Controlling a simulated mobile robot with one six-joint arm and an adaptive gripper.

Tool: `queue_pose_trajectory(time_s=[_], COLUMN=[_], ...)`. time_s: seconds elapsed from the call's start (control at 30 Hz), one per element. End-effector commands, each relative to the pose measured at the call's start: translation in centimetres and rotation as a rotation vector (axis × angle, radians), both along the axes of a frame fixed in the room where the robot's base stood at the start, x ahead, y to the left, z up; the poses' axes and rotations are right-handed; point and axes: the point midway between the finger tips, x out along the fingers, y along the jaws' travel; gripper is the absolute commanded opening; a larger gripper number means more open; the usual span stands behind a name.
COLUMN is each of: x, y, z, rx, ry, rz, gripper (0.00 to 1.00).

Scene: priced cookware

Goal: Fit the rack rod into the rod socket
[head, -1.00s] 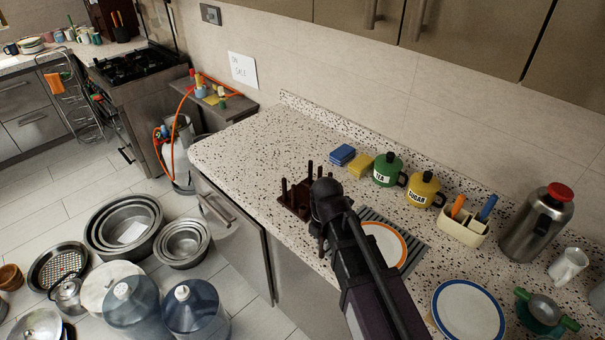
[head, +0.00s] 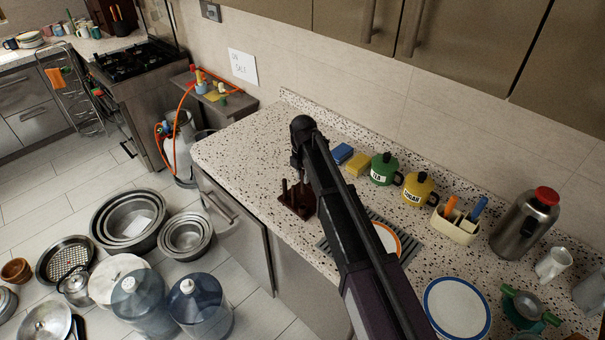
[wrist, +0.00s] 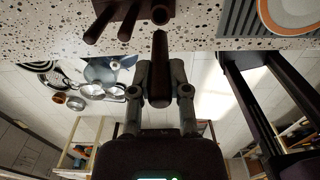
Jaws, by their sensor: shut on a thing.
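My gripper (wrist: 160,92) is shut on a dark brown rod (wrist: 160,70), with one finger on each side. The rod points toward the dark wooden rack (wrist: 148,4) at the top of the wrist view. Two rack pegs (wrist: 128,22) stand left of a short round stub (wrist: 163,14), which looks like the rod socket. The rod's tip lies just below the stub in that view; I cannot tell whether they touch. In the head view the gripper (head: 297,163) is over the rack (head: 292,207) on the speckled counter, and my arm hides part of the rack.
A striped grey mat (head: 409,247) with an orange-rimmed plate (head: 387,238) lies right of the rack, partly behind my arm. The counter left of the rack is clear.

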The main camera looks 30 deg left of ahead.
Motion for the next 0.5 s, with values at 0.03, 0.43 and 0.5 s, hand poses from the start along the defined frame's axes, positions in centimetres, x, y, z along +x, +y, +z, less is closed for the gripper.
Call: queue_pose_trajectory(time_s=[0.03, 0.43, 0.5], x=[-0.03, -0.13, -0.14], y=[0.0, 0.02, 0.02], z=[-0.02, -0.27, -0.49], rx=[0.0, 0.002, 0.002], ry=[0.0, -0.001, -0.001], rz=[0.0, 0.001, 0.001], gripper=[0.0, 0.0, 0.0])
